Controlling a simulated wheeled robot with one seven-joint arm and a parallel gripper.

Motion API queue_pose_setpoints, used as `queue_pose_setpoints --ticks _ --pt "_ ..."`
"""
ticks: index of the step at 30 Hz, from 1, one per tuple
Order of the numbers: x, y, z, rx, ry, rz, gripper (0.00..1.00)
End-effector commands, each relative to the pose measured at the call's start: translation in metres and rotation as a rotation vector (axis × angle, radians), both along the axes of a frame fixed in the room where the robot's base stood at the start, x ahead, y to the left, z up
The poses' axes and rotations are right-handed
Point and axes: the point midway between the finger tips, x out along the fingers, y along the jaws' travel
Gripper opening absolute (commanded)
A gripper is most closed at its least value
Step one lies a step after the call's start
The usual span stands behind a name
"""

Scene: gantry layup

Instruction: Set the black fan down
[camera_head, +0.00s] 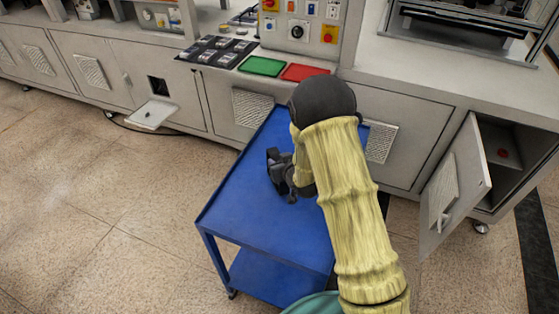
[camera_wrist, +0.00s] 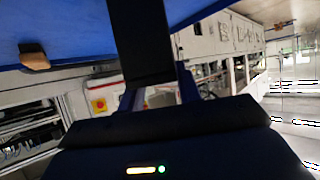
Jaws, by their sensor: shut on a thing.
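My gripper (camera_head: 283,175) is low over the top of the blue cart (camera_head: 235,205) in the head view, left of my yellow-sleeved arm. In the wrist view, my gripper (camera_wrist: 157,82) is shut on the black fan (camera_wrist: 140,40), which shows as a dark upright block between the fingers, against the blue surface. In the head view I cannot clearly tell the fan from the dark gripper parts. I cannot tell whether the fan touches the cart top.
A small brown and black block (camera_wrist: 33,57) lies at the blue surface in the wrist view. A green tray (camera_head: 262,66) and a red tray (camera_head: 305,72) sit on the bench behind. A cabinet door (camera_head: 455,190) stands open at right. The cart's front left is clear.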

Motion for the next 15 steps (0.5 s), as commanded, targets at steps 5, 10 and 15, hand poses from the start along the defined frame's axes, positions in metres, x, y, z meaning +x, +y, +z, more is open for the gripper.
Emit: queue_pose_setpoints --ticks 5,10,15 --pt "0.0005 0.0002 0.0008 0.001 -0.003 0.0 0.0" --pt "0.0 0.0002 -0.0015 0.0 0.0 0.0 0.48" --pt "0.0 0.0002 -0.0014 0.0 0.0 0.0 0.56"
